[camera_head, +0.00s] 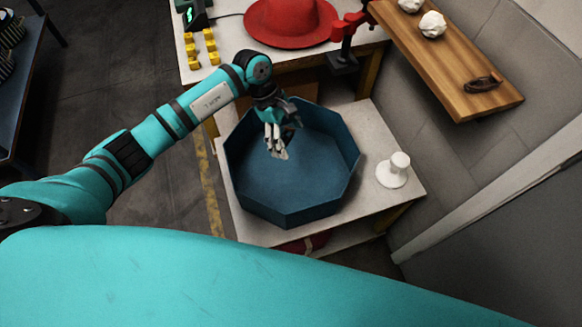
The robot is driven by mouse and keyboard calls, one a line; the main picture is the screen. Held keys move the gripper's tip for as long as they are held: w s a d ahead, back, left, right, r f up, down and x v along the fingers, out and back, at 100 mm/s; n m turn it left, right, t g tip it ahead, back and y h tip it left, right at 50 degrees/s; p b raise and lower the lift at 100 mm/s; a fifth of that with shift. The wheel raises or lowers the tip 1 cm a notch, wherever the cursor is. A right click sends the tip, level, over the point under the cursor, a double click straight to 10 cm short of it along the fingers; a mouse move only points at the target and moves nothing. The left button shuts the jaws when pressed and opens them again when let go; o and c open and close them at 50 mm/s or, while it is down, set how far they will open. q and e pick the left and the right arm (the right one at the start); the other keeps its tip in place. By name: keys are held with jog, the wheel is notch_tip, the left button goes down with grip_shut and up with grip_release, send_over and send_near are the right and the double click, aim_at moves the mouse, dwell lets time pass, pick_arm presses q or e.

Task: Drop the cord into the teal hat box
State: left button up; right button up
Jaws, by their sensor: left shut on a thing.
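The teal hat box (290,212) is an open, many-sided box on a white table in the middle of the head view. Its floor is bare where I can see it. My left gripper (277,148) points down over the inside of the box, nearer its back left wall. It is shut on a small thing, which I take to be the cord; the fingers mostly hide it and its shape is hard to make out. I cannot tell how high above the floor it hangs. My right gripper is not in view.
A white spool-like stand (393,171) is right of the box. Behind are a red hat (290,20), a red-and-black fixture (343,45) and yellow blocks (202,47). A wooden shelf (440,50) at the upper right holds white crumpled lumps and a dark brown object (483,83).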

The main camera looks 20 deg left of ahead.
pick_arm(q)
jog(key=o, duration=0.7)
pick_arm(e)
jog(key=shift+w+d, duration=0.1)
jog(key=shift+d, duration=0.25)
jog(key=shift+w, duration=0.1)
pick_arm(q)
jog(key=s+v, duration=0.1)
jog(key=v, duration=1.1)
jog(key=shift+w, duration=0.45)
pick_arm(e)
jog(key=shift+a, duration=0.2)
